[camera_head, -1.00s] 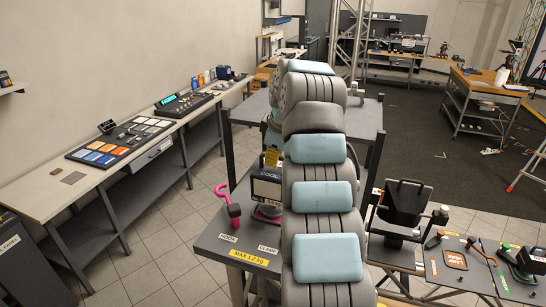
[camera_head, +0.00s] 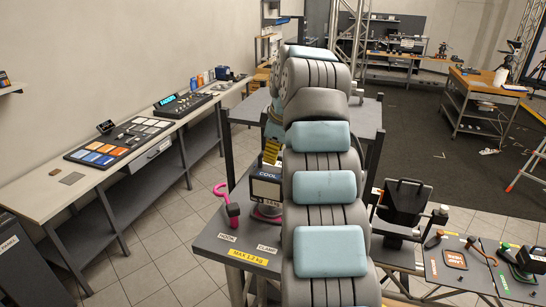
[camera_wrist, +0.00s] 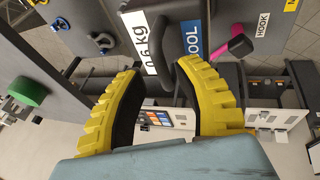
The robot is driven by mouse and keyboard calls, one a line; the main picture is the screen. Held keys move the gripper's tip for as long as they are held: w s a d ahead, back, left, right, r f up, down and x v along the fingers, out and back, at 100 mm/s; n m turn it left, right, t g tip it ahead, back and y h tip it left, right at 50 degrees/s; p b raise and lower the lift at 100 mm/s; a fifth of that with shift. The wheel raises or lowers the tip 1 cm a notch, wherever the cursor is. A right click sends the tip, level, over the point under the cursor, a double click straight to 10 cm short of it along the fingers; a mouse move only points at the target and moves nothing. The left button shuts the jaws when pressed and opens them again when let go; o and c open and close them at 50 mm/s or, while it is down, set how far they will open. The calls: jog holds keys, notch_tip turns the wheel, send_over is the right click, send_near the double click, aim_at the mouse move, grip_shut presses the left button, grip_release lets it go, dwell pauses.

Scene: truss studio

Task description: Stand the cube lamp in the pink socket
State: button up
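The cube lamp (camera_head: 266,188) is a dark block with a blue-and-white "COOL" label. It stands on the grey table left of my arm. In the wrist view the lamp (camera_wrist: 182,12) is tilted, with a "0.6 kg" label and a dark handle (camera_wrist: 153,87). A pink, rounded part (camera_head: 268,210) shows at the lamp's foot, partly hidden by my arm; I cannot tell whether it is the socket. My gripper (camera_wrist: 160,68) is open, its two yellow fingers on either side of the handle, with gaps visible. The head view hides the gripper behind my arm.
A black stand (camera_head: 400,205) is to the right, by a tool bench (camera_head: 440,280). A long side bench (camera_head: 60,205) runs along the wall.

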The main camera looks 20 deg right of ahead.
jog(key=v, duration=0.5)
jog(key=shift+s+r+p, duration=0.15)
jog(key=shift+r+p, duration=0.15)
jog(key=shift+p, duration=0.1)
